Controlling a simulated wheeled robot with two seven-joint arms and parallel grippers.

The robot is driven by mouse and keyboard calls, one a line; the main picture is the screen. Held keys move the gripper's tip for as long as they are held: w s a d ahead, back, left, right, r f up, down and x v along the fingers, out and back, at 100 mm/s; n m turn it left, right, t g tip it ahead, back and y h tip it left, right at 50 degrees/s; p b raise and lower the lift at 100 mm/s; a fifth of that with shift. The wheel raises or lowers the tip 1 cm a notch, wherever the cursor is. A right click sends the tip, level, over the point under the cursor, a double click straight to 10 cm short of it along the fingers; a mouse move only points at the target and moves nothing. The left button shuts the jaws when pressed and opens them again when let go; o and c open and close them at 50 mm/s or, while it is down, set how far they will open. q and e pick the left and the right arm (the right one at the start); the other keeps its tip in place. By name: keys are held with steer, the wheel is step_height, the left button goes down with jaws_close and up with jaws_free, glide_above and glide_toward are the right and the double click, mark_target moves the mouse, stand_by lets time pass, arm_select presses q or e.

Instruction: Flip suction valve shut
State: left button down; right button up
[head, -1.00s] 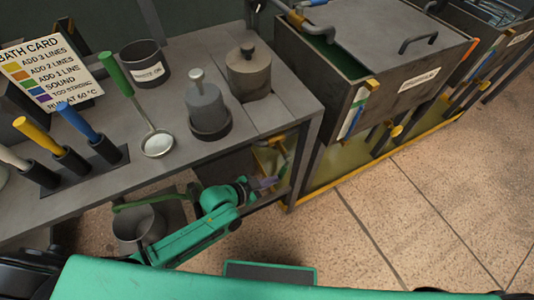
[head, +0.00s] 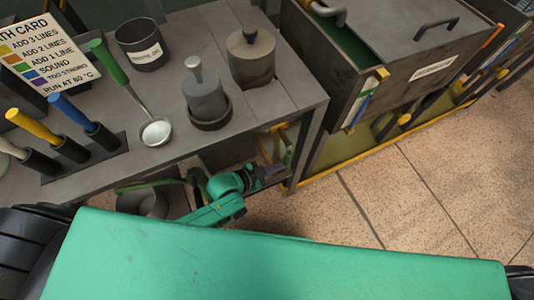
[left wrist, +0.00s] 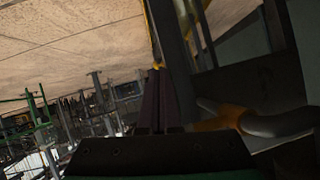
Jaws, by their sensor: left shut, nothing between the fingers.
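My left gripper (head: 274,172) is under the right end of the bench, beside its front leg. Its dark fingers (left wrist: 156,100) are closed together and empty in the left wrist view. An orange-yellow piece (left wrist: 224,118) joined to a rounded grey pipe-like part (left wrist: 280,123) lies just right of the fingers there; it looks like the valve's handle, but I cannot be sure. In the head view a small yellow handle (head: 278,127) shows under the bench edge, above the gripper. Whether the valve is open or shut cannot be told. My right gripper is out of view.
The bench (head: 180,35) holds a ladle (head: 155,131), lidded pots and colored handles. A dark tank (head: 365,60) with a yellow-edged base stands right of it. A pot (head: 143,203) is under the bench. Tiled floor (head: 430,190) is open at right.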

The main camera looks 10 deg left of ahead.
arm_select(q)
steer(key=p+v, duration=0.1)
steer(key=v, duration=0.6)
steer(key=shift+s, duration=0.2)
steer(key=shift+a, duration=0.1)
